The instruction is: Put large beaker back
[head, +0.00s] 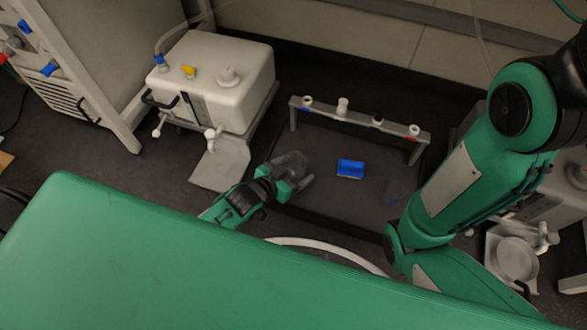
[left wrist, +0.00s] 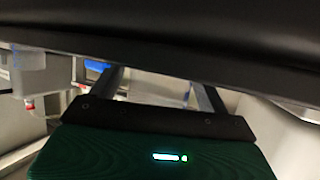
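The dark tray (head: 325,200) holds a blue block (head: 350,168). A grey rack bar (head: 360,118) with several knobs stands along its back. A white machine (head: 225,80) stands at the left, and a metal round-topped device (head: 515,258) at the right. My green body fills the front.

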